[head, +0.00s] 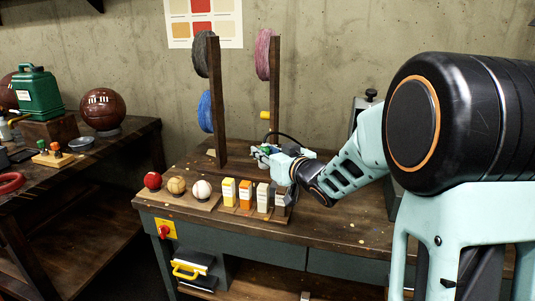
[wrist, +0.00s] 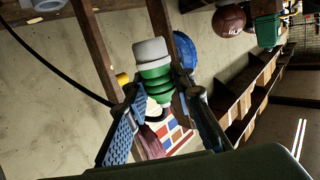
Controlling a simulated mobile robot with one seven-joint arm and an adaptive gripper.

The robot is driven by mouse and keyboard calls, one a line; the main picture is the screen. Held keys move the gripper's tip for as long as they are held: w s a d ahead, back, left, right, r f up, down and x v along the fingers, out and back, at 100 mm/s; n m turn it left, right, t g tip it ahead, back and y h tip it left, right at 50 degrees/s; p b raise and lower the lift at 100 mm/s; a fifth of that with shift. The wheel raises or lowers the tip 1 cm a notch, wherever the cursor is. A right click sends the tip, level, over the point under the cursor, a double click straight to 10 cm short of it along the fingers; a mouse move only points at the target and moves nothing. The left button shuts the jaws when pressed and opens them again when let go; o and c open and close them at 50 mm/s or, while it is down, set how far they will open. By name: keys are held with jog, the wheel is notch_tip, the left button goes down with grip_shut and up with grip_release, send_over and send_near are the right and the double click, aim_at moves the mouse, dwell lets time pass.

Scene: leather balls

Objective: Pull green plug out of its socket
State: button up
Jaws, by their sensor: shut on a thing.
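The green plug (wrist: 156,76) has a ribbed green body and a pale grey-white end, and fills the middle of the wrist view. My gripper (wrist: 160,94) is shut on it, with one blue-padded finger on each side of the green body. In the head view my gripper (head: 268,153) is low over the back of the workbench, and only a small bit of green shows at its fingers. A black cable arcs beside it. I cannot make out the socket clearly, or whether the plug touches it.
The workbench (head: 345,225) carries red, tan and white balls (head: 201,189) and several small boxes (head: 246,194) along its front. The bench's front right is mostly clear.

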jog(key=shift+s+a+f+b, duration=0.1)
jog(key=shift+a+f+b, duration=0.2)
jog(key=shift+f+b, duration=0.4)
jog(key=shift+d+f+b, duration=0.15)
jog(key=shift+f+b, duration=2.4)
jog(key=shift+f, duration=0.65)
jog(key=shift+s, duration=0.1)
